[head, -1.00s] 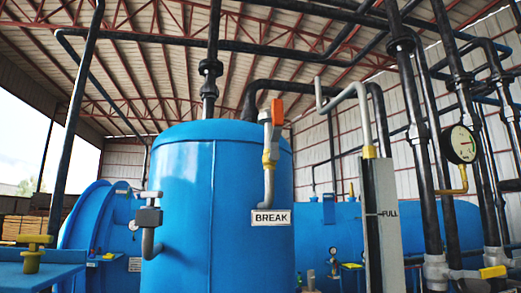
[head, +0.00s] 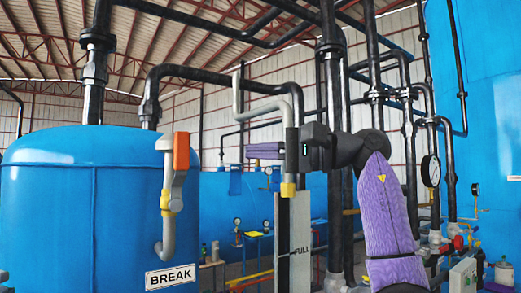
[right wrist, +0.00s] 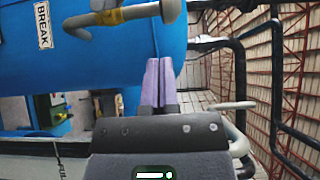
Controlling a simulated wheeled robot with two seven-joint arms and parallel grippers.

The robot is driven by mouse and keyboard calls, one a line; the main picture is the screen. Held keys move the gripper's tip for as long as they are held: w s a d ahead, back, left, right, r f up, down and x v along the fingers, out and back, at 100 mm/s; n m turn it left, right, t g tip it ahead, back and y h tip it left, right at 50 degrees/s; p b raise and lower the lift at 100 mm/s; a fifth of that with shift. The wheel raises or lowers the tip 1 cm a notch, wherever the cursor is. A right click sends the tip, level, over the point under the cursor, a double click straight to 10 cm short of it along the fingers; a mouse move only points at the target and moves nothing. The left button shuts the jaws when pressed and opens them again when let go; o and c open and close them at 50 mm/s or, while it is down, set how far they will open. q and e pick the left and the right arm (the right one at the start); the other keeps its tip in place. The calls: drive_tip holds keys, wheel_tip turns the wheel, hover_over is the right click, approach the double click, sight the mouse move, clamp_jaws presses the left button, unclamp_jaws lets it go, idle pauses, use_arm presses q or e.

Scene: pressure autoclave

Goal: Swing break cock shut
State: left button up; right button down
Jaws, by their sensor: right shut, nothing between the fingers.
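The break cock has an orange handle (head: 181,151) standing upright along a grey pipe with a yellow fitting (head: 167,202). It is at the right side of the blue tank, above the white BREAK sign (head: 170,277). In the right wrist view the cock's grey body (right wrist: 172,9) and yellow fitting (right wrist: 112,16) show at the top edge; the orange handle is not visible there. My right gripper (head: 250,151) points left toward the handle, with a gap between in the picture. Its purple fingers (right wrist: 158,72) are shut and empty. My left gripper is not in view.
The blue tank (head: 60,190) fills the left. A grey bent pipe (head: 238,95) and the FULL gauge board (head: 300,225) stand close by my right gripper. Black pipes (head: 333,200) and a round gauge (head: 430,171) are to the right.

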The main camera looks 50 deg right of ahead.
drive_tip(key=w+a, duration=0.5)
drive_tip(key=a, duration=0.1)
drive_tip(key=shift+w, duration=0.3)
